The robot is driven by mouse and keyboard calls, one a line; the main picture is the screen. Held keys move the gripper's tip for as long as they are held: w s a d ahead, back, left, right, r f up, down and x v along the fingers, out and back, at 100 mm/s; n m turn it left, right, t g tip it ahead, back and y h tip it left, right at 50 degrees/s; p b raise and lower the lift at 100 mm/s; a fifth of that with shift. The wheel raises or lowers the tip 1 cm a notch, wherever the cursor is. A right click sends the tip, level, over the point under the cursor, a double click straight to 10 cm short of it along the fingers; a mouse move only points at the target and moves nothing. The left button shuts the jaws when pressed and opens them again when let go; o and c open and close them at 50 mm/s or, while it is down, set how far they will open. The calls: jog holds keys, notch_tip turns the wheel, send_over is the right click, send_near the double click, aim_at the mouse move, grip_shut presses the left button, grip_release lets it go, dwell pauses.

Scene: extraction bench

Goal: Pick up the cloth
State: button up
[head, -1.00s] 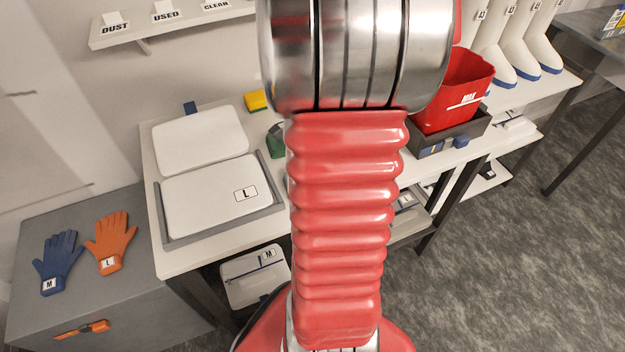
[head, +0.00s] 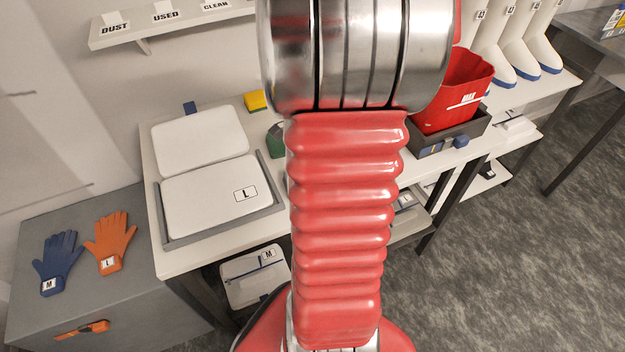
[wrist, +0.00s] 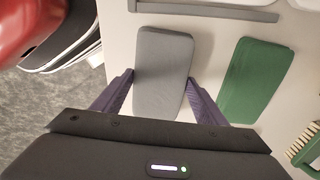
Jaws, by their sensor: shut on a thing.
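A grey folded cloth (wrist: 163,65) lies in the wrist view, upper middle, over the pale bench top. My gripper (wrist: 161,78) has one dark purple finger against each long side of it and is shut on it. The near end of the cloth is between the fingers. I cannot tell whether the cloth is lifted off the bench. In the head view my own arm hides the gripper and the grey cloth.
A green folded cloth (wrist: 256,80) lies to the right, with a brush (wrist: 305,150) at the right edge. A grey tray edge (wrist: 205,10) runs along the top. In the head view, a red bin (head: 455,95) and a yellow sponge (head: 255,100) stand on the bench.

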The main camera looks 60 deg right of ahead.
jog(key=shift+r, duration=0.15)
jog(key=shift+c, duration=0.3)
notch_tip(320, 180, up, 10)
dwell(0.4)
dwell(0.4)
jog(key=w+a+r+n, duration=0.2)
jog(key=w+a+n, duration=0.15)
jog(key=w, duration=0.45)
jog(key=w+a+r+n, duration=0.1)
jog(key=w+a+n, duration=0.25)
jog(key=w, duration=0.35)
jog(key=w+a+r+n, duration=0.2)
jog(key=w+n, duration=0.2)
jog(key=w, duration=0.4)
jog(key=w+a+r+n, duration=0.1)
jog(key=w+a+n, duration=0.4)
jog(key=a, duration=0.6)
jog(key=w+a+r+n, duration=0.1)
jog(key=w+a+n, duration=0.5)
jog(key=w+a, duration=0.3)
jog(key=shift+w+a+r, duration=0.15)
jog(key=shift+a+r, duration=0.25)
jog(key=shift+a, duration=0.75)
